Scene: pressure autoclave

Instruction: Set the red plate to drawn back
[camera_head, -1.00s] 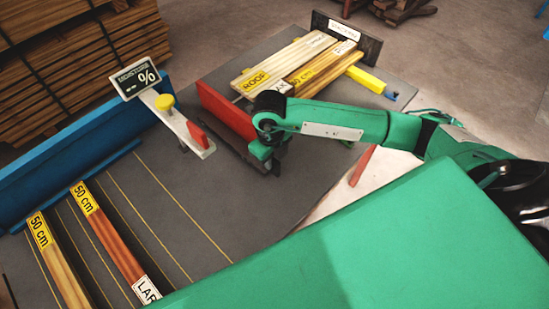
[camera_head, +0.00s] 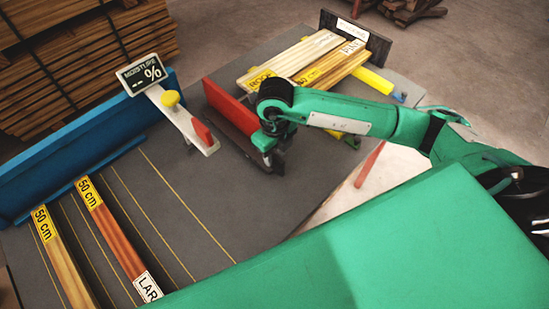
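The red plate (camera_head: 226,103) is an upright red panel near the middle of the dark grey table. It stands on a grey strip, left of the labelled boards. My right gripper (camera_head: 274,163) points down at the plate's near right end, just above the table or at it. The wrist covers that end of the plate. I cannot tell whether the gripper touches the plate, or whether its fingers are apart or closed. My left gripper is not in view.
A moisture meter (camera_head: 183,120) with a yellow knob and small red piece stands left of the plate. A blue fence (camera_head: 75,160) runs along the left. Labelled boards (camera_head: 300,60) lie behind my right arm. Two 50 cm boards (camera_head: 112,235) lie front left. The table between is clear.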

